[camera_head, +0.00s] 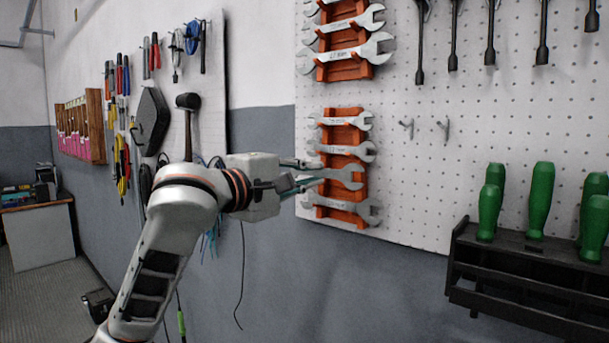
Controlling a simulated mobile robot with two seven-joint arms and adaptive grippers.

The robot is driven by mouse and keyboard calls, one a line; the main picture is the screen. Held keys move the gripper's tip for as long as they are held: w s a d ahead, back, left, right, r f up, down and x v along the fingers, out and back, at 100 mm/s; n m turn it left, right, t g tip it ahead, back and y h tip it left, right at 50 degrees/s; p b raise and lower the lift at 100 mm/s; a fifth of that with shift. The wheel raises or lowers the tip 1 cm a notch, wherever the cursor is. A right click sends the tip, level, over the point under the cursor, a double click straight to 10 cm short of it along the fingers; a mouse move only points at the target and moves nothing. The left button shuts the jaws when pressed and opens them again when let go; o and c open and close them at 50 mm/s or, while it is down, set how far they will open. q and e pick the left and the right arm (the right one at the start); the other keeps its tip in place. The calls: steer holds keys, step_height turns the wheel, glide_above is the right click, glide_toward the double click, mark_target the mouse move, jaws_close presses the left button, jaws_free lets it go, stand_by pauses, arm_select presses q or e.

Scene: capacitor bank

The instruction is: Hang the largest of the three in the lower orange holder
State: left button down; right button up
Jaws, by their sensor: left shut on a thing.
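The lower orange holder (344,134) is on the white pegboard and carries silver open-ended wrenches. Two wrenches sit in its upper part, a top wrench (347,121) and a second wrench (348,149). Another wrench (358,210) lies across its bottom part. My left gripper (306,176) is at the left side of this holder, shut on a silver wrench (346,177). The held wrench is roughly level, with its open jaw pointing right, in front of the holder between the second and bottom wrenches. I cannot tell whether it touches the holder. My fingers hide its left end.
An upper orange holder (345,71) with larger wrenches hangs above. Bare metal hooks (443,128) are to the right. A black rack (515,263) with green-handled tools (540,200) juts out at lower right. A mallet (188,102) and pliers hang on the left panel.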

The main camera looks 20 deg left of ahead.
mark_target(318, 174)
arm_select(q)
steer(key=shift+f+x, duration=0.2)
steer(key=shift+x, duration=2.1)
steer(key=shift+w+d+f, duration=0.35)
steer(key=shift+w+f, duration=0.3)
steer(key=shift+w, duration=0.2)
steer(key=c, duration=2)
jaws_free()
steer(key=shift+o, duration=0.2)
